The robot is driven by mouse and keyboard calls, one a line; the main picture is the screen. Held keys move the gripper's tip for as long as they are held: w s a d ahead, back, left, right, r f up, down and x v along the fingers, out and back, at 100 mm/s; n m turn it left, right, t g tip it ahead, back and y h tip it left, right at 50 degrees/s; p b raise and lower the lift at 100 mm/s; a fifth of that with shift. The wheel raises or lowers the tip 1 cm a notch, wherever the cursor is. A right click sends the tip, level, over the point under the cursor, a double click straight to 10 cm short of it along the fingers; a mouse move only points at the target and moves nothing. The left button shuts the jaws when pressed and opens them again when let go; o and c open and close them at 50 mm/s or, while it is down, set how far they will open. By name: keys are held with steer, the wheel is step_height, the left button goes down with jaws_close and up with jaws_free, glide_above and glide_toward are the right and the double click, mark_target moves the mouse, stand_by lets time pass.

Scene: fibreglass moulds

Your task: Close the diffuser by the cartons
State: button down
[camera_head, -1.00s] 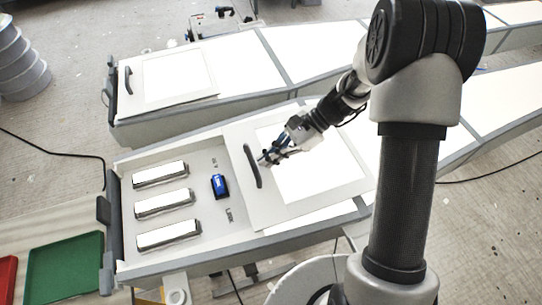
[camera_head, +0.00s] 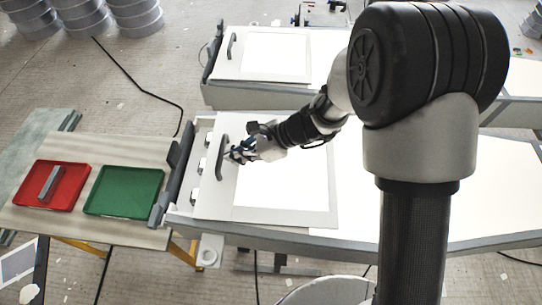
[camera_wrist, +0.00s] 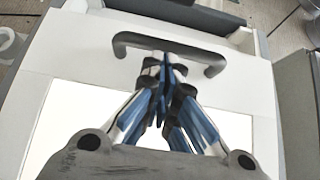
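The near diffuser is a pale sliding panel with a bright white middle (camera_head: 285,180) and a dark bar handle (camera_head: 221,158) near its left edge. It covers most of the near light box; a narrow strip with the ends of several grey bars (camera_head: 197,167) shows at its left. The handle also spans the top of the wrist view (camera_wrist: 170,42). My gripper (camera_head: 234,156) is at the handle's right side. In the wrist view its blue-padded fingers (camera_wrist: 165,65) are together, their tips at the handle; contact is unclear. I see no cartons I can identify.
A second light box with its own handled panel (camera_head: 262,53) stands behind. A green tray (camera_head: 125,191) and a red tray (camera_head: 70,190) holding a grey bar rest on a table at left. Ribbed grey cylinders (camera_head: 80,15) stand at top left; a black cable crosses the floor.

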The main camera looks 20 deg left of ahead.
mark_target(215, 153)
steer(key=a, duration=0.2)
steer(key=s+a, duration=0.1)
steer(key=a, duration=0.2)
steer(key=shift+s+a, duration=0.25)
steer(key=shift+a, duration=0.1)
steer(key=shift+r, duration=0.1)
steer(key=shift+w+d+r, duration=0.15)
steer(key=shift+r, duration=0.15)
steer(key=p+v, duration=0.5)
steer(key=v, duration=0.4)
steer(key=shift+d, duration=0.35)
steer(key=shift+f, duration=0.1)
